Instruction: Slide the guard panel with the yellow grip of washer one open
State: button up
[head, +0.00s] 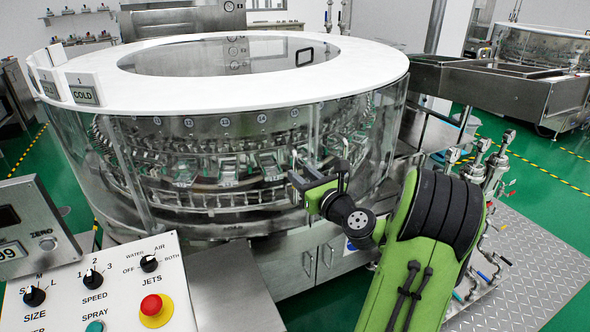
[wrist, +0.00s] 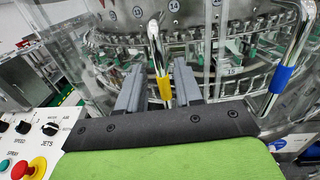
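Washer one (head: 235,60) is a round machine with a white top ring and clear curved panels around a carousel of metal holders. In the wrist view, a chrome bar handle with a yellow grip (wrist: 165,88) stands upright on the clear guard panel. My gripper (wrist: 160,72) is open, with one finger on each side of the bar in that view. I cannot tell whether either finger touches it. In the head view, my gripper (head: 306,172) is at the front right of the washer's clear wall. The yellow grip cannot be made out there.
A second chrome handle with a blue grip (wrist: 282,78) is to the right in the wrist view. A control panel (head: 90,285) with knobs and a red button (head: 152,305) stands at front left. Pipes and valves (head: 490,170) stand at the right.

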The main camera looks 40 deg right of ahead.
aim_at(295, 169)
jog(key=w, duration=0.3)
jog(key=shift+w+d, duration=0.35)
jog(key=shift+w, duration=0.05)
grip_shut()
